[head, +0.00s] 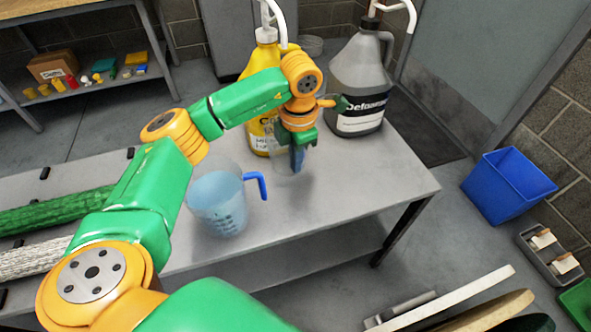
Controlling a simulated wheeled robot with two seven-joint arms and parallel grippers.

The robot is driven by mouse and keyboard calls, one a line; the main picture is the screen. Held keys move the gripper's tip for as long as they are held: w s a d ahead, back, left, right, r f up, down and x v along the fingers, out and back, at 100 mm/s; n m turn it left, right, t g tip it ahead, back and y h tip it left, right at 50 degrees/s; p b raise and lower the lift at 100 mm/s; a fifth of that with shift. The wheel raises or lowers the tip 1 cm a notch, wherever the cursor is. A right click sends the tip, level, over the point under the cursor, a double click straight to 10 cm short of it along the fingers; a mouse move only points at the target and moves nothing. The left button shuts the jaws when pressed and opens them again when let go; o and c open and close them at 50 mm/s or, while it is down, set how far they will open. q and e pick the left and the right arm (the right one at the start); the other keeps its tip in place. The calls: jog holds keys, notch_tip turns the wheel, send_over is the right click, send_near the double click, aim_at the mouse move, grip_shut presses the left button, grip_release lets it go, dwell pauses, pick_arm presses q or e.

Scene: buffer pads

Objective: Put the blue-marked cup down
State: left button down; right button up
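The blue-marked cup (283,169) is small and clear, with a blue patch showing just under my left gripper. My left gripper (298,152) points down at the cup and appears shut on its upper part; the fingertips are small and partly hidden. The cup is upright, at or very close to the grey table top (345,195); I cannot tell whether its base touches. My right gripper is not in view.
A clear jug with a blue handle (215,200) stands left of the cup. A yellow pump bottle (262,130) and a grey Defoamer jug (360,85) stand behind. The table's front right is clear. A blue bin (505,185) is on the floor.

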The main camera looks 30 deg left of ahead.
pick_arm(q)
jog(key=shift+w+a+f, duration=0.15)
jog(key=shift+w+f, duration=0.15)
jog(key=shift+f, duration=0.1)
jog(key=shift+w+a+f, duration=0.1)
jog(key=shift+w+f, duration=0.05)
jog(key=shift+f, duration=0.8)
jog(key=shift+w+a+f, duration=0.1)
jog(key=shift+f, duration=0.8)
jog(key=shift+d, duration=0.1)
jog(key=shift+f, duration=0.15)
jog(key=c, duration=1.1)
grip_release()
jog(key=r, duration=0.4)
jog(key=r+p, duration=0.1)
jog(key=r, duration=0.7)
jog(key=shift+s+d+r, duration=0.25)
jog(key=shift+d, duration=0.1)
